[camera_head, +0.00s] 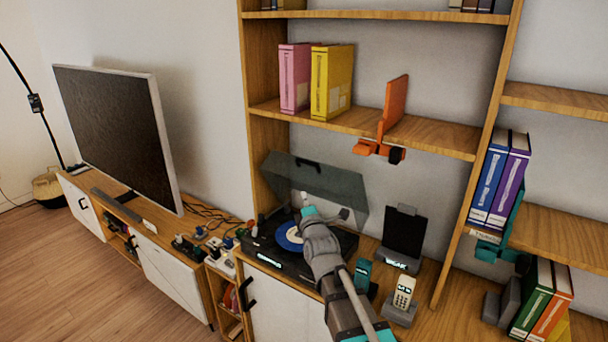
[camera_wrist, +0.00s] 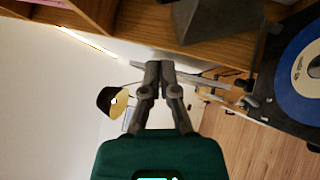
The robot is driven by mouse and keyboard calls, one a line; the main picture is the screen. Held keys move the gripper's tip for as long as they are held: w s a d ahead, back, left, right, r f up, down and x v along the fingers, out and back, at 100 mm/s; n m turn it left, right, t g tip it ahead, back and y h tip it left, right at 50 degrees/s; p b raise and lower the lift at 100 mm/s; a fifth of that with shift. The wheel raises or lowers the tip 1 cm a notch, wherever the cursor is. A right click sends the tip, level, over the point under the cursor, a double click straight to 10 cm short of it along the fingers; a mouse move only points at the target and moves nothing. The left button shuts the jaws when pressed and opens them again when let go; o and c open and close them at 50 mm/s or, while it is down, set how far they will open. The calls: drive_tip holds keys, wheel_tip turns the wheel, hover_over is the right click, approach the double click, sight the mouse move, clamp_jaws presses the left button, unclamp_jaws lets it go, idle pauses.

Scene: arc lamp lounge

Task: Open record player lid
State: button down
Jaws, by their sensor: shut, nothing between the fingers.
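The record player (camera_head: 285,258) is a black box on the low wooden cabinet, with a blue-labelled record (camera_head: 289,236) on it. Its dark translucent lid (camera_head: 335,185) stands raised, tilted up towards the back, with a dark handle (camera_head: 307,162) at its upper edge. My gripper (camera_head: 304,197) is over the record player, in front of the lid; whether it touches the lid I cannot tell. In the wrist view my gripper (camera_wrist: 160,66) has its fingers together and empty. The record player (camera_wrist: 282,110) and the blue-labelled record (camera_wrist: 290,65) show at the right there.
A black tablet on a stand (camera_head: 405,232) and a cordless phone (camera_head: 403,292) stand right of my arm. A shelf (camera_head: 430,133) with pink and yellow binders (camera_head: 332,82) is above the lid. Cables and small items (camera_head: 205,228) lie left, beside the television (camera_head: 115,130).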

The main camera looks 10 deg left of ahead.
drive_tip(key=shift+w, duration=0.1)
drive_tip(key=p, duration=0.2)
approach(302, 162)
drive_tip(key=w+a, duration=0.3)
drive_tip(key=w, duration=0.1)
drive_tip(key=shift+w+d+r+p, duration=0.25)
drive_tip(key=shift+w+r+p, duration=0.05)
drive_tip(key=shift+w, duration=0.25)
drive_tip(key=shift+w+d+r+p, duration=0.25)
drive_tip(key=shift+w+r, duration=0.05)
drive_tip(key=shift+w, duration=0.25)
